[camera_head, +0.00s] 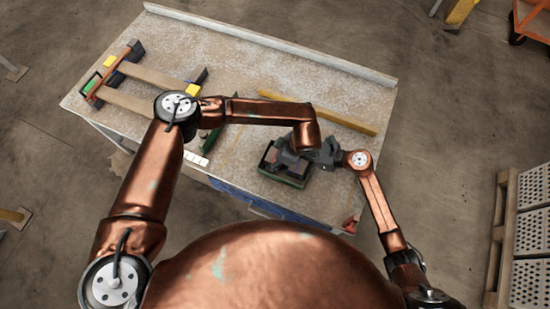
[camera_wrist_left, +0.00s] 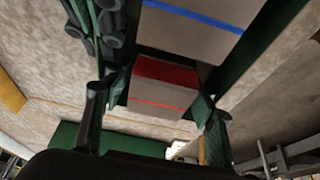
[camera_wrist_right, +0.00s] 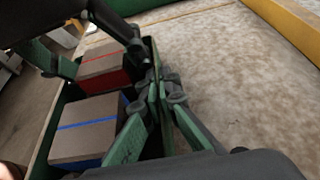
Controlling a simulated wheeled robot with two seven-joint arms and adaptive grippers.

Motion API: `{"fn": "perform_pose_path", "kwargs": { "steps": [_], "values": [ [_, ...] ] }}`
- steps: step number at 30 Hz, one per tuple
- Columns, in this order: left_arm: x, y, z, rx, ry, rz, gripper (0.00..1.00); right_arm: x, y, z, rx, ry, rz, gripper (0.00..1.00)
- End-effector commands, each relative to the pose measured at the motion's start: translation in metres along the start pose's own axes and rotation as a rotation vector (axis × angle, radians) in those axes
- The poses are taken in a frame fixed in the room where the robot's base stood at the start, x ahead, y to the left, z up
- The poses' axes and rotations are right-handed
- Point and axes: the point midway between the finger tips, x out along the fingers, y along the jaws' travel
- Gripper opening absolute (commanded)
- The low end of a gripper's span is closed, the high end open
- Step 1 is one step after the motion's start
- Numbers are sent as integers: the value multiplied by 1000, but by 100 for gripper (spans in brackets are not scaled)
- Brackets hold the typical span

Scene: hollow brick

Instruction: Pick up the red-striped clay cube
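The red-striped clay cube (camera_wrist_left: 160,98) sits in a green-walled box beside a blue-striped cube (camera_wrist_left: 200,18). Both cubes also show in the right wrist view, the red-striped one (camera_wrist_right: 105,62) farther off and the blue-striped one (camera_wrist_right: 90,130) nearer. My left gripper (camera_wrist_left: 155,115) is spread around the red-striped cube, one finger on each side; whether the pads touch it is hard to tell. In the head view my left gripper (camera_head: 291,152) is over the box and partly hides the cubes.
The green box (camera_head: 288,180) stands near the table's front edge. A yellow bar (camera_head: 345,120) lies behind it. A clamp with wooden bars (camera_head: 135,85) lies at the table's left. The back middle of the table (camera_head: 250,65) is clear.

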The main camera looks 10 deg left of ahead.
Motion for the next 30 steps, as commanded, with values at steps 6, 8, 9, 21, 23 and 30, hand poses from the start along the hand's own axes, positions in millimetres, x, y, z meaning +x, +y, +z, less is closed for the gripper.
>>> {"fn": "perform_pose_path", "kwargs": {
  "steps": [6,8,9,21,23,30],
  "values": [
    [0,0,0,0,0,0,38,0,0,0,0,0,1,0],
    [0,0,0,0,0,0,34,0,0,0,0,0,1,0],
    [0,0,0,0,0,0,31,0,0,0,0,0,1,0],
    [-2,0,0,0,0,1,19,0,0,0,0,0,1,0],
    [-5,1,-2,-1,0,2,19,0,0,0,0,0,1,0],
    [-42,1,-17,-1,-1,3,19,0,0,0,0,0,0,0]
  ]
}}
